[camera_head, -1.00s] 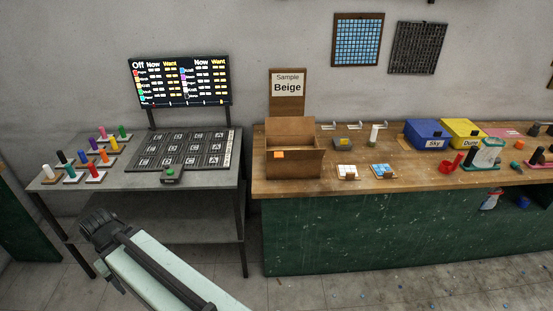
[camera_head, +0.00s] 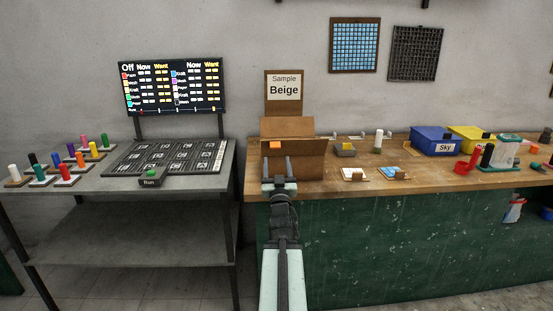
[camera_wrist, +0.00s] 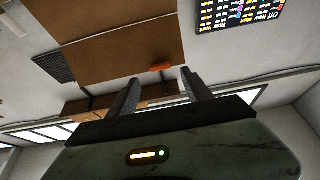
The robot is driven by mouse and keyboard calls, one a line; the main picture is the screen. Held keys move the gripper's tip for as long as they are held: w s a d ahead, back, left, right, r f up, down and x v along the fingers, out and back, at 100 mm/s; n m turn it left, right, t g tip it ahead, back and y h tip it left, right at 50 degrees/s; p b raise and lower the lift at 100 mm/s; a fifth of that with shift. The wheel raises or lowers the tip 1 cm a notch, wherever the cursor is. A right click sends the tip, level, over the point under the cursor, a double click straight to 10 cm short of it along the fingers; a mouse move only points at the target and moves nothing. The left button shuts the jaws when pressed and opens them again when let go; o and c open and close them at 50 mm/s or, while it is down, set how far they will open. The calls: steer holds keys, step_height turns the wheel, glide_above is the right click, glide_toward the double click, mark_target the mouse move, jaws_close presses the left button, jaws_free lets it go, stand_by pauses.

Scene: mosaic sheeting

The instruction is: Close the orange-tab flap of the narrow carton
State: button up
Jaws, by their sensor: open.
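The brown cardboard carton (camera_head: 306,172) stands at the left end of the wooden bench, with a flap (camera_head: 287,127) raised at its back. The orange tab (camera_head: 275,145) is at the left of its near panel. In the wrist view the orange tab (camera_wrist: 161,66) sits at the edge of a cardboard panel (camera_wrist: 120,50), just past my fingertips. My gripper (camera_head: 279,160) is open and empty, its two fingers pointing at the carton front just below the tab. It also shows in the wrist view (camera_wrist: 160,78). Whether a finger touches the cardboard, I cannot tell. My gripper hides part of the front.
A "Sample Beige" board (camera_head: 284,92) stands behind the carton. Small tile pieces (camera_head: 354,174) and a blue "Sky" bin (camera_head: 433,140) are to its right. A grey metal table (camera_head: 120,185) with pegs and a screen (camera_head: 173,86) is at left. A gap separates table and bench.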

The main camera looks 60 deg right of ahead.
mark_target(275, 148)
steer(key=p+x, duration=0.3)
steer(key=x, duration=0.4)
steer(key=shift+w+d+r, duration=0.1)
steer(key=shift+w+r, duration=0.05)
jaws_close()
stand_by(1.1)
